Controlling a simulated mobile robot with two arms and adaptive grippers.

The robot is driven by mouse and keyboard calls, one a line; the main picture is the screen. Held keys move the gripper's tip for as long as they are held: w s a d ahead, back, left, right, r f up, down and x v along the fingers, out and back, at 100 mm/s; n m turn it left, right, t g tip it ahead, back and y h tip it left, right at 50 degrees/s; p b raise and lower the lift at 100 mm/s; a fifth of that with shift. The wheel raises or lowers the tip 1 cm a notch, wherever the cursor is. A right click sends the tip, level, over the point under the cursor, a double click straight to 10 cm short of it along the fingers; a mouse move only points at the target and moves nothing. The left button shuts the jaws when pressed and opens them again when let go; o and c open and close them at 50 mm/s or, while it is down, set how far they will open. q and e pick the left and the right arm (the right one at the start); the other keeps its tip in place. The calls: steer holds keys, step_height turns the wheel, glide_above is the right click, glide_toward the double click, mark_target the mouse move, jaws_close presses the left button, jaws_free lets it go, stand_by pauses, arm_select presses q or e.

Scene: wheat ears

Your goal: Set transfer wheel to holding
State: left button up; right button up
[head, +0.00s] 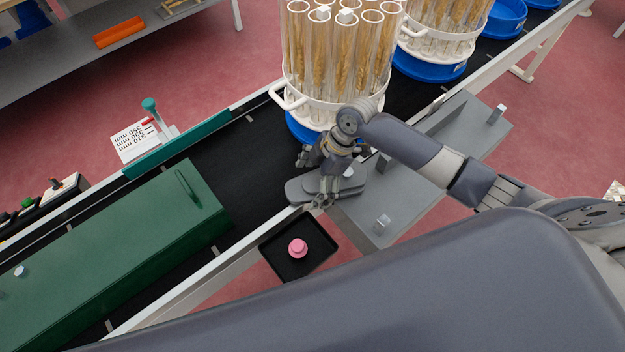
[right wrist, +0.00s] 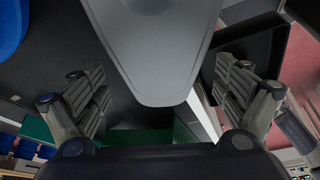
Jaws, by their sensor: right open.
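A flat grey piece with rounded ends (head: 298,192), possibly the transfer wheel, lies at the near edge of the black conveyor. Much of it is hidden under my right gripper (head: 314,180), and no marking for holding is readable. In the right wrist view a grey rounded, tapering part (right wrist: 160,55) fills the middle. My right gripper (right wrist: 165,95) is open, with one finger on each side of this part. I see a gap on both sides in that view; the height between them is unclear. My left gripper is not in view.
A black tray (head: 268,250) with a pink knob (head: 298,248) is close by the gripper. A white rack (head: 325,110) of glass tubes with wheat ears stands just behind it. A green cover (head: 110,260) spans the conveyor (head: 235,155) at left. Grey plates (head: 365,215) lie at right.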

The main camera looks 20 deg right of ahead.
steer(key=shift+c, duration=0.2)
steer(key=c, duration=0.4)
steer(key=shift+s, duration=0.1)
steer(key=c, duration=1.1)
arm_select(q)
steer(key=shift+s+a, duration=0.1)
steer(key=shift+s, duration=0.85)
arm_select(e)
steer(key=shift+o, duration=0.2)
